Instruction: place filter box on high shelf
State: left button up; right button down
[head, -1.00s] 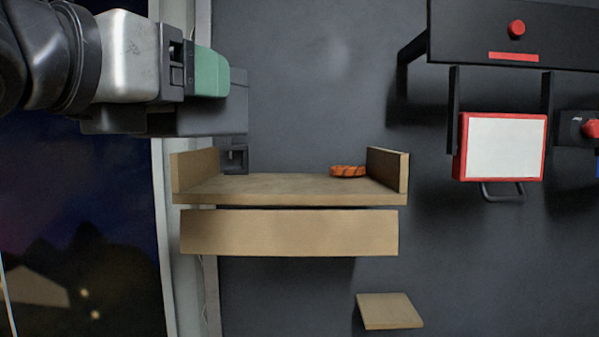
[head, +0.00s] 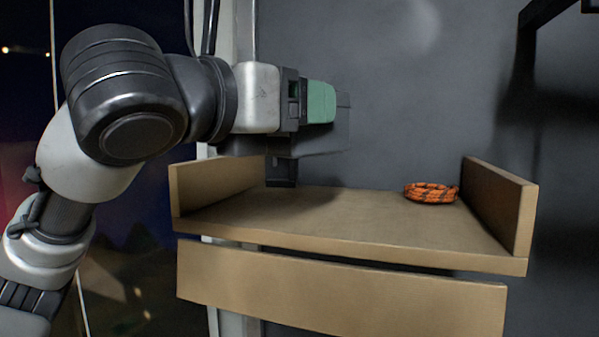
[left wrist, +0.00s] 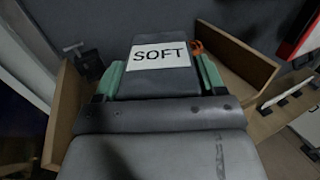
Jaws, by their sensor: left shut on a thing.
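The filter box is a dark grey box with a white "SOFT" label, clear in the left wrist view (left wrist: 158,80). In the head view its grey side (head: 325,139) shows below and beyond the green finger. My left gripper (head: 322,103) is shut on it, with a green finger on each side in the left wrist view. It holds the box over the left half of the wooden shelf (head: 370,222), which has upright side boards. From the head view the box looks raised above the board; the exact gap cannot be told. My right gripper is not in view.
A coil of orange cord (head: 431,192) lies on the shelf's right part, near the right side board (head: 500,205). A small dark fitting (head: 280,172) stands at the back left. A wooden panel (head: 330,290) is below. The shelf's middle is clear.

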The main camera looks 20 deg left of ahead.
pick_arm(q)
jog(key=w+a+f, duration=0.1)
jog(key=w, duration=0.1)
jog(key=w+a+f+p, duration=0.1)
jog(key=w+f, duration=0.1)
jog(key=w, duration=0.1)
jog(key=w+a+f+p, duration=0.1)
jog(key=w+a+f, duration=0.1)
jog(key=shift+w, duration=0.15)
jog(key=f, duration=0.1)
jog(key=f+p, duration=0.1)
jog(key=f, duration=0.1)
jog(key=shift+s, duration=0.4)
jog(key=shift+a+f, duration=0.1)
jog(key=shift+f, duration=0.15)
jog(key=shift+w, duration=0.2)
jog(key=shift+f, duration=0.2)
jog(key=o, duration=1)
jog(key=shift+s, duration=0.1)
jog(key=shift+o, duration=0.2)
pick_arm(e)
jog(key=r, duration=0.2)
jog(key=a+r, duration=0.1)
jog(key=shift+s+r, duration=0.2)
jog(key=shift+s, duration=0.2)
